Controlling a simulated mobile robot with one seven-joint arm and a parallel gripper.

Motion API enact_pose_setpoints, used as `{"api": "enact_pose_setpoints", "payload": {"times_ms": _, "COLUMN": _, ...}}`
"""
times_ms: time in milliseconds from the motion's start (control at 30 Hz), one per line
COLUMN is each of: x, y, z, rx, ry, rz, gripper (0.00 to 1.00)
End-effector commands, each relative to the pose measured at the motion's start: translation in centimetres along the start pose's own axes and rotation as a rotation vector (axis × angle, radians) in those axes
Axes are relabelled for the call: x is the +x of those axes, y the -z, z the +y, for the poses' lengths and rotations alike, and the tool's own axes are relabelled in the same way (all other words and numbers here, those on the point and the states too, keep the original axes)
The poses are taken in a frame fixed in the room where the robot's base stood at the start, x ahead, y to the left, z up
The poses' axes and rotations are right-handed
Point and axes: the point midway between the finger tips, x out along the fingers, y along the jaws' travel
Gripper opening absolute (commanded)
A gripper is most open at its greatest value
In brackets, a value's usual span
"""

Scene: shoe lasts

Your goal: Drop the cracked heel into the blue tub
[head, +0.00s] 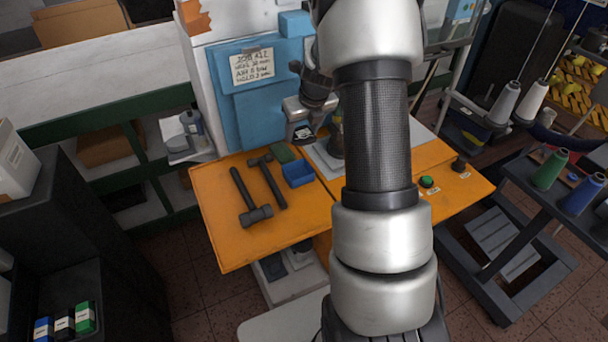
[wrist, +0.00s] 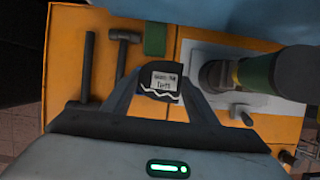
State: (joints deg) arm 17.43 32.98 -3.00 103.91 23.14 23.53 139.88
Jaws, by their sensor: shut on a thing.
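My gripper (head: 302,134) is shut on a small dark heel, above the orange bench. In the wrist view the heel (wrist: 161,97) sits between the two fingertips of my gripper (wrist: 161,80). It has a pale label, too blurred to read surely, and a jagged white line like a crack below it. The blue tub (head: 298,173) stands on the bench, lower in the head view than my gripper and apart from it.
Two hammers (head: 256,198) lie left of the tub on the orange bench (head: 220,235). A green block (head: 283,153) lies just behind the tub. A grey plate with a dark upright machine part (wrist: 214,75) is at right. A green button (head: 426,182) is on the bench's right.

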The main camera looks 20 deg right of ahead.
Motion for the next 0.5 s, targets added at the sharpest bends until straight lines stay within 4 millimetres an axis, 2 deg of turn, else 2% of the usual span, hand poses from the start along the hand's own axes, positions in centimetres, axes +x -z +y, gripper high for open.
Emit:
{"api": "enact_pose_setpoints", "payload": {"times_ms": 167, "x": 1.2, "y": 0.6, "z": 0.1, "rx": -0.001, "ry": 0.000, "rz": -0.001, "gripper": 0.30}}
{"api": "enact_pose_setpoints", "payload": {"times_ms": 500, "x": 4.8, "y": 2.1, "z": 0.1, "rx": 0.000, "ry": -0.001, "rz": 0.000, "gripper": 0.30}}
